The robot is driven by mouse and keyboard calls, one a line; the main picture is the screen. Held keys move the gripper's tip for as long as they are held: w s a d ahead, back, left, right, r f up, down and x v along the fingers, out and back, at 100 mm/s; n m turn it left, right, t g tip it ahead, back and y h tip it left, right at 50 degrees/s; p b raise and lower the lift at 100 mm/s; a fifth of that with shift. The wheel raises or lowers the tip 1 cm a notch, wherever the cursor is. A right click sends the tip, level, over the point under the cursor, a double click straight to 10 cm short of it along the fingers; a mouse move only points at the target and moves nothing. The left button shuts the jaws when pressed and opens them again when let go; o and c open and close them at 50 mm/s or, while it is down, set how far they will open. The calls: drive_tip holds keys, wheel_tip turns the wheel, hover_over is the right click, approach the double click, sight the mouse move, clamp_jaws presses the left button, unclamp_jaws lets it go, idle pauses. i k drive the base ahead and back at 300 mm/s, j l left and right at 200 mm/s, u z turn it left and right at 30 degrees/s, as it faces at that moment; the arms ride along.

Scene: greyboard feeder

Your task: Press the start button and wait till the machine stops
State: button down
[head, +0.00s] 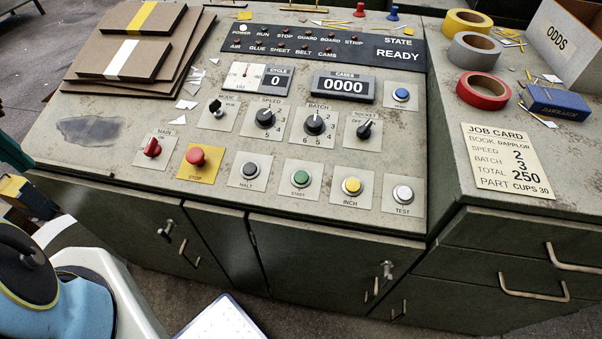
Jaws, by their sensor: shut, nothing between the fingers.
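The green start button (301,179) sits on a pale plate in the front row of the machine's sloping grey panel (110,115). Nothing covers it. The state display (397,54) reads READY.
Beside start are the black halt button (249,170) and yellow inch button (352,186). The red stop button (196,155) is further left. Greyboard stacks (135,40) lie back left. Tape rolls (483,90) and a job card (507,160) lie right. The front row is unobstructed.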

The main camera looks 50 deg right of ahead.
sight(301, 177)
drive_tip(key=i+j+z, duration=0.3)
drive_tip(key=j+z, duration=0.2)
drive_tip(key=z, duration=0.25)
drive_tip(key=k+l+z, duration=0.15)
drive_tip(key=z, duration=0.65)
